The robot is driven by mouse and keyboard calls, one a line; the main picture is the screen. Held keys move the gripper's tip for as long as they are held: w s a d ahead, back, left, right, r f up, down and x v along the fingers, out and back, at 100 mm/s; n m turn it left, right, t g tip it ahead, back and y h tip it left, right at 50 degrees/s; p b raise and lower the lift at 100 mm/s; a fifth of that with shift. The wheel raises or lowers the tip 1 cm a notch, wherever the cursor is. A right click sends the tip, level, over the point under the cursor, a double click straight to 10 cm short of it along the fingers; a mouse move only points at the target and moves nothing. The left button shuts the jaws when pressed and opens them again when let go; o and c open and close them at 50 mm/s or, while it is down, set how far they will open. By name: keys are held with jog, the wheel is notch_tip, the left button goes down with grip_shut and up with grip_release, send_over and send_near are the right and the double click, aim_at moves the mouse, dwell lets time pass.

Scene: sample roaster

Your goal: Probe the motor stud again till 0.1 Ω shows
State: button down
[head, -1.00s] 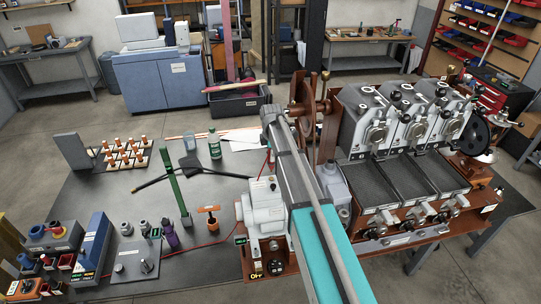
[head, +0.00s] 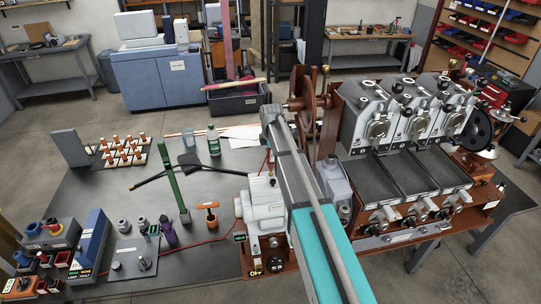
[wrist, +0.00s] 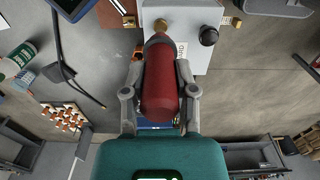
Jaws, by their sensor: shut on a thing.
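My gripper (wrist: 160,100) is shut on a red probe (wrist: 160,85), one finger on each side of it. The probe's grey tip points up in the wrist view, at or very near a brass stud (wrist: 160,25) on the pale grey motor housing (wrist: 185,55). I cannot tell whether tip and stud touch. A black knob (wrist: 208,36) sits right of the stud. In the head view the motor (head: 262,195) stands left of my arm, with the red probe (head: 267,160) small above it. A green-lit display (head: 240,236) is too small to read surely.
The roaster's trays (head: 420,175) stand right of my arm. A green post (head: 170,170), a bottle (head: 214,143) and an orange-handled tool (head: 208,213) stand on the bench. An amber display (head: 257,272) sits low on the machine.

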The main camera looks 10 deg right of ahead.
jog(key=shift+f+b, duration=0.6)
dwell(0.7)
jog(key=shift+r, duration=0.2)
dwell(0.8)
jog(key=shift+r+p, duration=3.4)
jog(key=shift+p, duration=0.2)
jog(key=shift+f, duration=0.1)
